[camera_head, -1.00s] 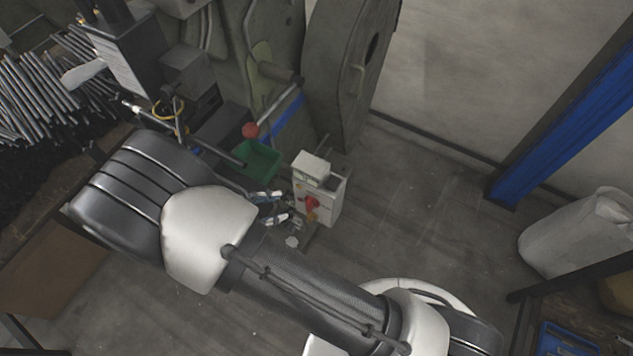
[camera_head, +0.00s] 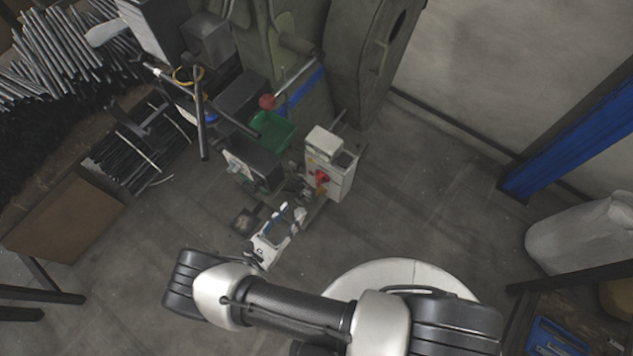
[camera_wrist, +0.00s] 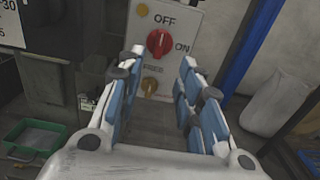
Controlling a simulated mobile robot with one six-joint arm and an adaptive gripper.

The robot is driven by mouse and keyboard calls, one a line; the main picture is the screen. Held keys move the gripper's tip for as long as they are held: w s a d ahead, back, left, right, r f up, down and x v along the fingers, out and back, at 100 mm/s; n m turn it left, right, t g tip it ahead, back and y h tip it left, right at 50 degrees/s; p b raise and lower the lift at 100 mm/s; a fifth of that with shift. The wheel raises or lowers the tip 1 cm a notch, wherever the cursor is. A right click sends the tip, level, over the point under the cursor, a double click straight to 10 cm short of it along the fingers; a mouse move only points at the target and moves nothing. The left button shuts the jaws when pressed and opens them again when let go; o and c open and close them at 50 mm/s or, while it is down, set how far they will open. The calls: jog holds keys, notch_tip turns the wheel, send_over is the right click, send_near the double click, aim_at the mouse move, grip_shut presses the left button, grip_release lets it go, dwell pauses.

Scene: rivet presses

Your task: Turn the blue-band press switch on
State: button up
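The press with the blue band (camera_head: 301,92) stands at the back, upper middle of the head view. Its pale switch box (camera_head: 344,178) has a red rotary switch (camera_head: 321,177) on the front. In the wrist view the red switch (camera_wrist: 159,42) sits below the OFF label and left of the ON label; its handle looks roughly upright, toward OFF. A yellow knob (camera_wrist: 149,85) is below it. My gripper (camera_head: 291,211) is in front of the box; in the wrist view my gripper (camera_wrist: 161,60) is open and empty, its blue-padded fingers either side of the switch, apart from it.
A green bin (camera_head: 272,134) and a red-ball lever (camera_head: 268,102) are left of the box. Metal rods (camera_head: 60,60) lie at upper left. A blue post (camera_head: 570,140) and white sack (camera_head: 580,237) are at right. Floor right of the box is clear.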

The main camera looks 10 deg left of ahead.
aim_at(317, 182)
jog(key=x, duration=1.3)
jog(key=shift+d+b, duration=0.1)
jog(key=shift+b, duration=0.2)
jog(key=shift+c, duration=0.3)
grip_shut()
